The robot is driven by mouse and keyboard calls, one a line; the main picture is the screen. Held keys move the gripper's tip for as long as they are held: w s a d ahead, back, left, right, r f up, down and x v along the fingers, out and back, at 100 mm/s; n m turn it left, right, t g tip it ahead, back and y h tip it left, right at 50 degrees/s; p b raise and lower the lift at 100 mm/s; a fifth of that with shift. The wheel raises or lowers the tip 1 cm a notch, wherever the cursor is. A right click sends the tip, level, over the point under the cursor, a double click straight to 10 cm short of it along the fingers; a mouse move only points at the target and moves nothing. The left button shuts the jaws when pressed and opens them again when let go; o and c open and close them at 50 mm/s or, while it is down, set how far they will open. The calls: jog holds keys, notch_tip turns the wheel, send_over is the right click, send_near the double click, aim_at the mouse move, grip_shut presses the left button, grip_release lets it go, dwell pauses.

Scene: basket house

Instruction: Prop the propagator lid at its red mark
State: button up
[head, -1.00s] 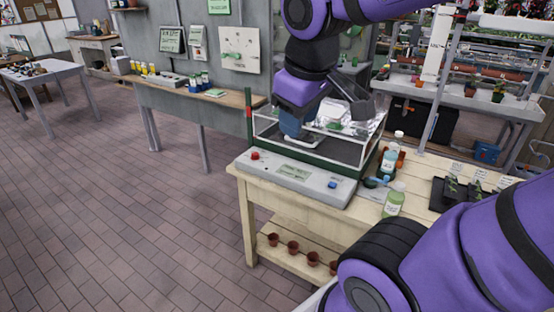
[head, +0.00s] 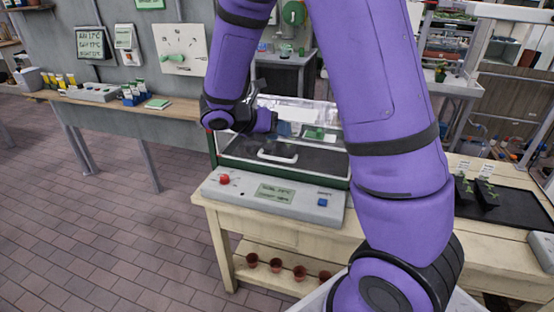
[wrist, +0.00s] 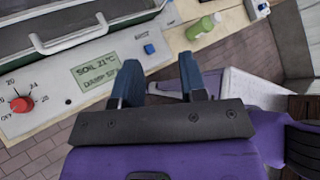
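The propagator (head: 222,165) stands on the wooden bench, with a clear lid (head: 320,112) and a pale handle (head: 278,156) on its front. The handle also shows in the wrist view (wrist: 100,36). I cannot tell whether the lid is fully down. My gripper (head: 286,129) appears near the lid, partly hidden by my arm. In the wrist view its two blue fingers (wrist: 160,84) are apart with nothing between them, beside the control panel (wrist: 60,115).
The panel has a red knob (head: 224,180), a display (head: 275,194) and a blue button (head: 322,202). A black seedling tray (head: 510,207) is at right. Pots (head: 276,265) line the lower shelf. The floor at left is clear.

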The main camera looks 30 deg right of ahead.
jog(key=w+f+n+t+h, duration=0.2)
jog(key=w+f+n, duration=0.3)
jog(key=f+n, duration=0.25)
jog(key=n+t+h, duration=0.2)
jog(key=n+t, duration=0.1)
jog(key=n, duration=0.5)
send_near(275, 159)
jog(key=x, duration=1)
jog(key=shift+d, duration=0.4)
jog(key=shift+c, duration=0.3)
grip_shut()
